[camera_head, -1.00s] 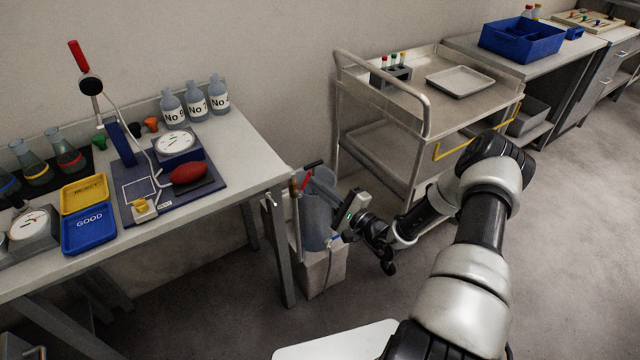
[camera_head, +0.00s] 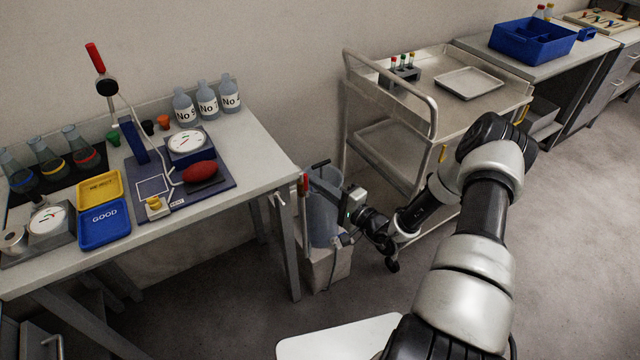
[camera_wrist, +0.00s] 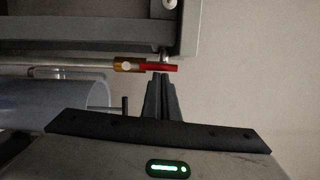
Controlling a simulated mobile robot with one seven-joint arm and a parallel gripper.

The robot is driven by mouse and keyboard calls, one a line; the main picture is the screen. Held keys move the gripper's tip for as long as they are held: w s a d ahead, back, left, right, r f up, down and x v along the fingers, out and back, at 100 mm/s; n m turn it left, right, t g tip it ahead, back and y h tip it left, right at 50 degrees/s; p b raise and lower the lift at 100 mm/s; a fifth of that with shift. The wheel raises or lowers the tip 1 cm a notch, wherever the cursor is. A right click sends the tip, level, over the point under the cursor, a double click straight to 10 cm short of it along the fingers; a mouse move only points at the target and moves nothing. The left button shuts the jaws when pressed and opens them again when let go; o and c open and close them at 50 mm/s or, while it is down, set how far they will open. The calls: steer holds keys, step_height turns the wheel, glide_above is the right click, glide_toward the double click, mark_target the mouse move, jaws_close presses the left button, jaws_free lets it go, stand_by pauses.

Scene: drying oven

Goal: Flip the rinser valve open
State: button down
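The rinser valve is a brass body (camera_wrist: 128,65) on a thin horizontal pipe, with a red lever (camera_wrist: 162,68) lying in line with the pipe in the wrist view. In the head view the red lever (camera_head: 305,184) stands nearly upright beside the table's right end. My gripper (camera_wrist: 163,78) has its dark fingers together, with their tips right at the red lever. I cannot tell whether they touch it. In the head view my gripper (camera_head: 328,188) reaches left to the valve, and its fingertips are hard to make out.
A grey-blue cylinder (camera_head: 322,222) stands close below my gripper, on a pale box (camera_head: 326,268). The table (camera_head: 240,150) with trays and bottles is to the left. A metal cart (camera_head: 425,125) is behind my arm. The floor at right is clear.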

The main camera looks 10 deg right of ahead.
steer(key=shift+a, duration=0.1)
stand_by(0.3)
steer(key=s+d+b, duration=0.1)
steer(key=s+d, duration=0.6)
steer(key=d, duration=0.2)
steer(key=shift+s+d, duration=0.15)
stand_by(0.4)
